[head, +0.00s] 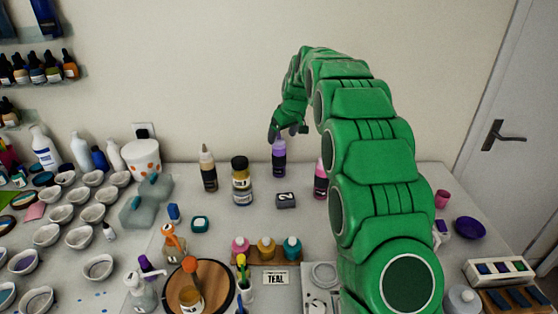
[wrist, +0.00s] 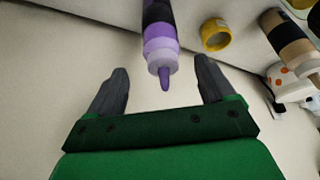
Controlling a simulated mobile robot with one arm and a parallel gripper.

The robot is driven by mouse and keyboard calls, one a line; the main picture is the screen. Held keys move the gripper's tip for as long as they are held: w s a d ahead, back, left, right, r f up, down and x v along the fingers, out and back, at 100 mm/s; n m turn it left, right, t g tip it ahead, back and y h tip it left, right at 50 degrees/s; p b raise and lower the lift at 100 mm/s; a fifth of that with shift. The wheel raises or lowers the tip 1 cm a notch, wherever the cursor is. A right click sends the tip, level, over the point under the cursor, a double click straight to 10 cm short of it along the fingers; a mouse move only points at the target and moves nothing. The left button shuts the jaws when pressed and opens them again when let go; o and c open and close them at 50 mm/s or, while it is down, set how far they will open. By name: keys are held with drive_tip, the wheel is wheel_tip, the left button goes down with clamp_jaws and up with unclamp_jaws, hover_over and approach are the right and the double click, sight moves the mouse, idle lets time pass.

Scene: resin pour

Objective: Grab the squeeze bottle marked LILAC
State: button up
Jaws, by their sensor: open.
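A purple squeeze bottle (head: 279,160) stands upright at the back of the table, near the wall. Its black label is too small to read in the head view. My gripper (head: 288,131) is just above it, pointing down. In the wrist view the bottle (wrist: 160,35) lies ahead, with its lilac nozzle reaching between the fingers. My gripper (wrist: 157,82) is open, with one finger on each side of the nozzle and a gap on both sides.
A pink bottle (head: 321,180) stands to the right, partly behind my arm. A small dark block (head: 286,200) lies in front. Bare table surrounds the purple bottle.

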sight(280, 139)
drive_tip(key=x, duration=0.5)
drive_tip(key=shift+s+a+f, duration=0.1)
drive_tip(key=shift+s, duration=0.05)
clamp_jaws()
idle(0.4)
